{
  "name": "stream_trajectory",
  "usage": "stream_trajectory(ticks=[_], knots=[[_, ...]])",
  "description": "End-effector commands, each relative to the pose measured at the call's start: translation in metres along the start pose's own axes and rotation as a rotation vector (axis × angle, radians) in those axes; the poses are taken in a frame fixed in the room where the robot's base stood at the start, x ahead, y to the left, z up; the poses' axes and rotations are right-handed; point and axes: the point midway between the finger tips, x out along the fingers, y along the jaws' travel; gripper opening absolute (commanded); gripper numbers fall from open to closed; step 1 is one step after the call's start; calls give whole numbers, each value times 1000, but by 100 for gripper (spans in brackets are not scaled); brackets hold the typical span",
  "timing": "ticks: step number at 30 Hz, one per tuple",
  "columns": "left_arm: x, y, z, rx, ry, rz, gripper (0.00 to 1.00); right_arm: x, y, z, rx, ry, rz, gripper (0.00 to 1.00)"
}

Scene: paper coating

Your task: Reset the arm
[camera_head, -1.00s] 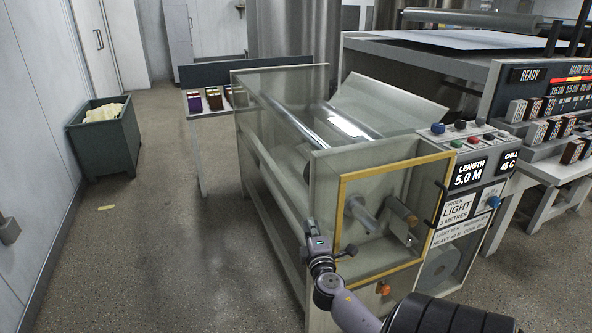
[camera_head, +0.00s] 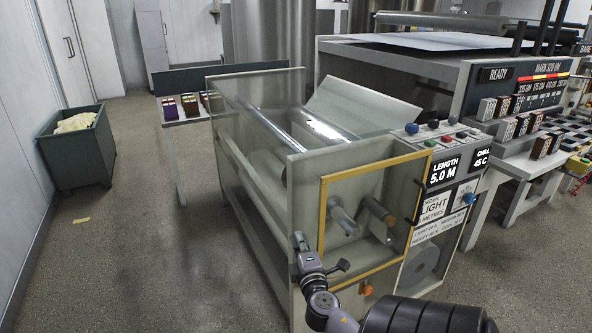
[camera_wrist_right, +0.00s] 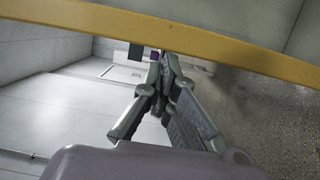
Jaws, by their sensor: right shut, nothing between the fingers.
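My right gripper (camera_head: 298,241) is low at the front left corner of the coating machine (camera_head: 365,210), beside its yellow-framed window. Its arm comes in from the bottom of the head view. In the right wrist view the right gripper (camera_wrist_right: 164,62) has its fingers together, with nothing held. The yellow frame bar (camera_wrist_right: 190,38) crosses close above the fingertips there; I cannot tell whether they touch. My left gripper is not in the head view.
The machine's control panel (camera_head: 456,165) reads LENGTH 5.0 M. A second machine (camera_head: 490,75) stands at the back right. A dark green bin (camera_head: 80,160) is by the left wall.

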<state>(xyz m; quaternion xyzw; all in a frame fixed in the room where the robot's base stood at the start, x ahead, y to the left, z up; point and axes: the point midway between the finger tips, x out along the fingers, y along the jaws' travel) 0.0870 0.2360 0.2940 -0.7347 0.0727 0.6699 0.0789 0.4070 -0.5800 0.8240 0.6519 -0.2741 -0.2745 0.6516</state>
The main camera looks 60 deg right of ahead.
Motion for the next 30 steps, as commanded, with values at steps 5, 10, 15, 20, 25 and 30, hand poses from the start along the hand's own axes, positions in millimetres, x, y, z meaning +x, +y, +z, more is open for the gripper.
stream_trajectory(ticks=[5,10,15,20,25,30], knots=[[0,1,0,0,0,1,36,-41,-1,-1,2,1,-3,0],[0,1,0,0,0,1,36,-64,-1,-2,2,3,-2,0],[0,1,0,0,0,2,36,-73,0,-2,0,5,-1,0],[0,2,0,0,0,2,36,-73,0,-2,0,6,0,0],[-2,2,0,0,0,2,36,-73,-17,-7,22,15,-39,0],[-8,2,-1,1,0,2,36,-84,-102,-33,131,54,-240,0]])
